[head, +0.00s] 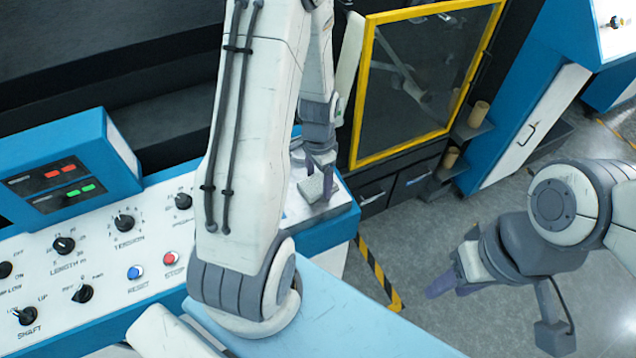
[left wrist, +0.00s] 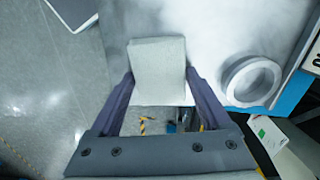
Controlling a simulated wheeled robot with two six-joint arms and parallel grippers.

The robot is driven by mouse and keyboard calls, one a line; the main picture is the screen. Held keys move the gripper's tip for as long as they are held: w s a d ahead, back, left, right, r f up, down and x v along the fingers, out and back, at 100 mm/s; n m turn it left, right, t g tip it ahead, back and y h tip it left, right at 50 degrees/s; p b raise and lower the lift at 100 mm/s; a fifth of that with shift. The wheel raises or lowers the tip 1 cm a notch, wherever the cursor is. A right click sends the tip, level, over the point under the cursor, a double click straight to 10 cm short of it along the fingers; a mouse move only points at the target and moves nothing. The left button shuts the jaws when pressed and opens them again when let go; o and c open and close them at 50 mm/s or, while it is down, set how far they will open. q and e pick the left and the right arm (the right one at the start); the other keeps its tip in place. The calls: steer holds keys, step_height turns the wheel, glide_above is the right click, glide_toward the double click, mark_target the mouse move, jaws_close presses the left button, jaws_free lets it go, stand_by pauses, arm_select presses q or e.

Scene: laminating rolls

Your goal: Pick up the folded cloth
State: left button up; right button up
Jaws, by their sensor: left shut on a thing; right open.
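The folded cloth (head: 312,188) is a small pale grey block. It is at my left gripper (head: 319,164), over the white top at the right end of the blue control console. In the left wrist view the cloth (left wrist: 158,62) sits between the two dark fingers, which are shut on its sides. I cannot tell clearly whether its underside touches the white surface. My right gripper (head: 456,284) is open and empty at the right, over the grey floor, away from the cloth.
The control panel (head: 100,250) with knobs and buttons is at the left. A yellow-framed door (head: 425,75) stands behind. A white ring (left wrist: 252,80) lies on the white surface beside the cloth. A light blue surface (head: 350,315) is in front. Floor is open at the right.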

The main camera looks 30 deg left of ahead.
arm_select(q)
steer(key=shift+w+r, duration=0.1)
steer(key=shift+r, duration=0.4)
steer(key=r, duration=0.1)
steer(key=d+r+b, duration=0.1)
steer(key=r, duration=0.1)
steer(key=shift+r, duration=0.25)
steer(key=d+r, duration=0.2)
steer(key=d, duration=0.1)
steer(key=d+r+b, duration=0.1)
steer(key=d+r, duration=0.1)
steer(key=d, duration=0.2)
steer(key=d+r+b, duration=0.1)
steer(key=d+r, duration=0.1)
steer(key=d, duration=0.1)
steer(key=shift+s+d+r, duration=0.2)
steer(key=shift+d+r, duration=0.1)
steer(key=shift+d, duration=0.05)
